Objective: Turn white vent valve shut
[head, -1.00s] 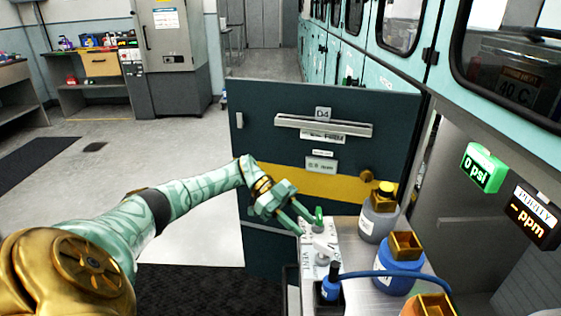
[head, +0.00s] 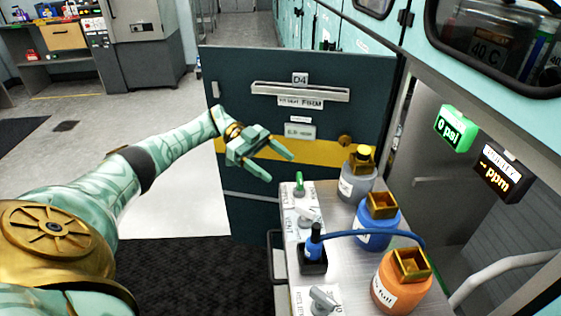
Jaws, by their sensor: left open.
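The white vent valve (head: 308,217) is a small white handle on the white labelled strip at the left side of the metal bench. A green valve handle (head: 298,187) stands just behind it, and a grey-white handle (head: 323,299) is at the front of the strip. My left gripper (head: 279,168) is open and empty, in front of the dark cabinet, up and left of the green handle and apart from the white valve. My right gripper is not in view.
A blue plug (head: 315,242) with a blue hose sits in a black holder close to the white valve. Grey (head: 357,182), blue (head: 376,228) and orange (head: 399,286) bottles line the bench to the right. The dark D4 cabinet door (head: 230,95) stands behind. Floor at left is clear.

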